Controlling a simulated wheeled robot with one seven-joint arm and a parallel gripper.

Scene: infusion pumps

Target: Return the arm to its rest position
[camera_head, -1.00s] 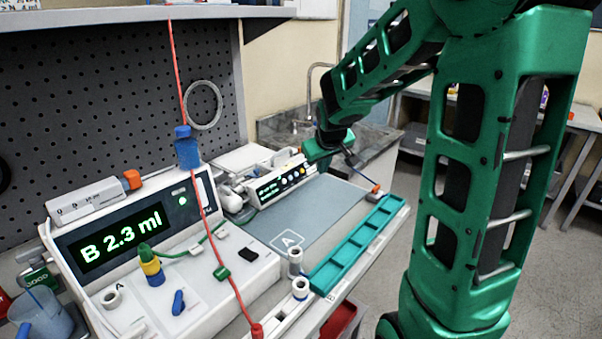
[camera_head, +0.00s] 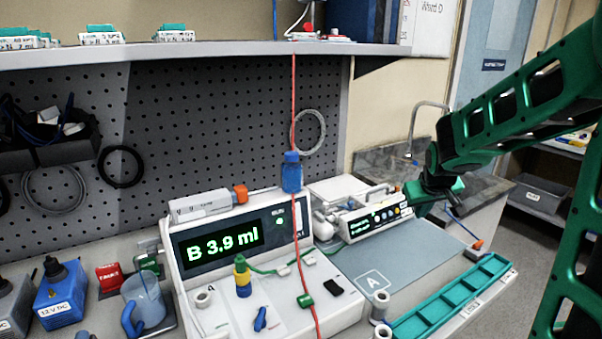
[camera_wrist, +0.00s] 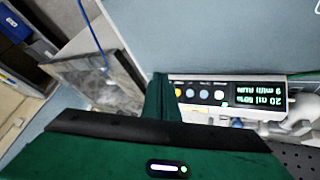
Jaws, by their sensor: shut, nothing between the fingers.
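My green arm (camera_head: 520,105) reaches in from the right side of the head view. My gripper (camera_head: 422,205) is at its end, just right of the small white infusion pump (camera_head: 375,213). In the wrist view, my gripper (camera_wrist: 162,98) shows as green fingers together, with nothing between them. The small pump, with its lit screen, also shows in the wrist view (camera_wrist: 220,92), close beside the fingertips. I cannot tell whether they touch. The large pump (camera_head: 245,250) at the left of the grey mat reads "B 3.9 ml".
A grey mat (camera_head: 420,252) and a teal compartment tray (camera_head: 455,297) lie right of the large pump. A red line (camera_head: 294,110) hangs with a blue piece. A jug (camera_head: 145,302) and a blue box (camera_head: 58,295) stand left. A shelf (camera_head: 200,54) runs above the pegboard.

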